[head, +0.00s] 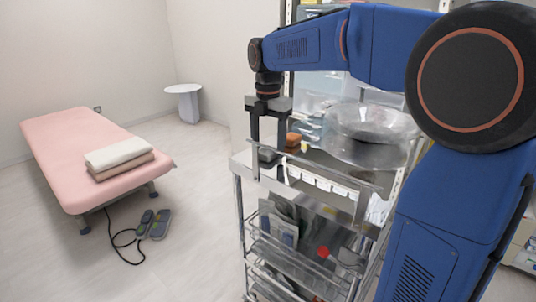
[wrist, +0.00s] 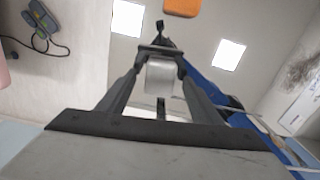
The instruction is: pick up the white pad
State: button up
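A small white pad (wrist: 160,76) shows in the wrist view, between the far ends of my gripper's two fingers. My gripper (head: 268,157) points down over the left end of the shiny metal cart top in the head view. Its fingers stand well apart, one on each side of the pad in the wrist view (wrist: 160,82). I cannot tell whether either finger touches the pad. In the head view I cannot pick out the pad clearly around the fingers.
An orange block (head: 293,139) and a small yellow item (head: 304,146) lie just right of my gripper.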

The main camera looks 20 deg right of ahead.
jog(key=c, duration=1.1)
jog(key=shift+o, duration=0.2)
notch_tip(320, 180, up, 10)
jog(key=shift+o, duration=0.4)
